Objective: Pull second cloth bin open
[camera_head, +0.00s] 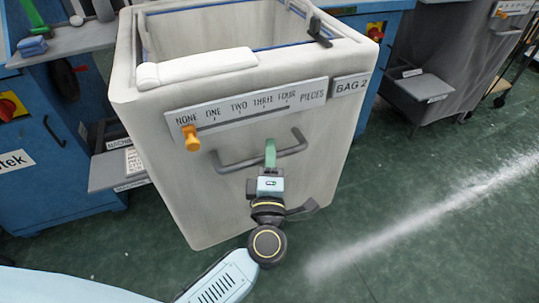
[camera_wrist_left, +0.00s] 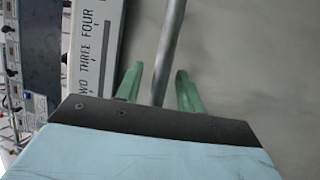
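The cloth bin (camera_head: 180,110), pale grey and labelled BAG 2 (camera_head: 350,85), stands in the middle of the head view with its top uncovered. A dark grey bar handle (camera_head: 232,166) is on its front wall. My left gripper (camera_head: 270,153) is at the handle's middle. In the left wrist view the handle bar (camera_wrist_left: 170,45) runs between the two green fingertips (camera_wrist_left: 159,82), with a gap on each side, so the gripper is open around it. My right gripper is not in view.
A scale plate (camera_head: 245,108) with an orange slider (camera_head: 190,138) near NONE sits above the handle. Blue machine cabinets (camera_head: 60,145) flank the bin. A grey bin (camera_head: 425,88) stands further right. Green floor (camera_head: 400,240) is clear at front right.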

